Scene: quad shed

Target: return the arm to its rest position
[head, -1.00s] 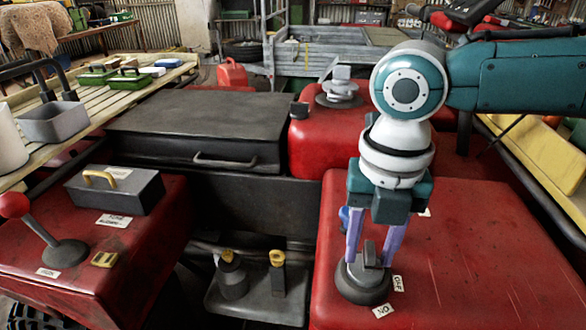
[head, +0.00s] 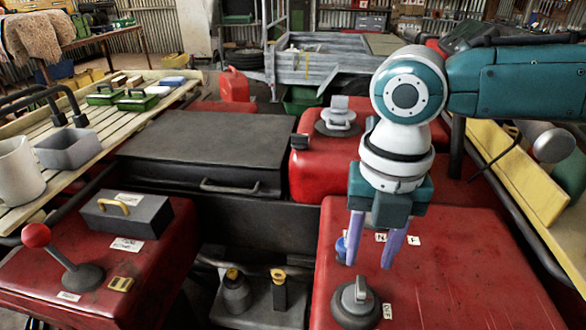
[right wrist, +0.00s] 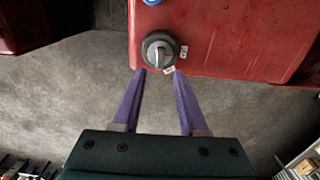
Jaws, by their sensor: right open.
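My right gripper (head: 369,266) hangs open and empty above the red fender at the right in the head view, fingers pointing down. A dark round switch with a grey raised grip (head: 356,298) sits on that fender just below the fingertips, apart from them. In the right wrist view the same switch (right wrist: 159,50) lies just beyond the spread purple fingertips (right wrist: 160,71), with nothing between them. My left gripper is in neither view.
A blue knob (head: 341,247) is partly hidden behind the right gripper. A grey knob (head: 338,118) stands on the red surface behind. A black box (head: 200,150) fills the middle; a red-balled lever (head: 50,250) and grey toolbox (head: 124,215) are at left.

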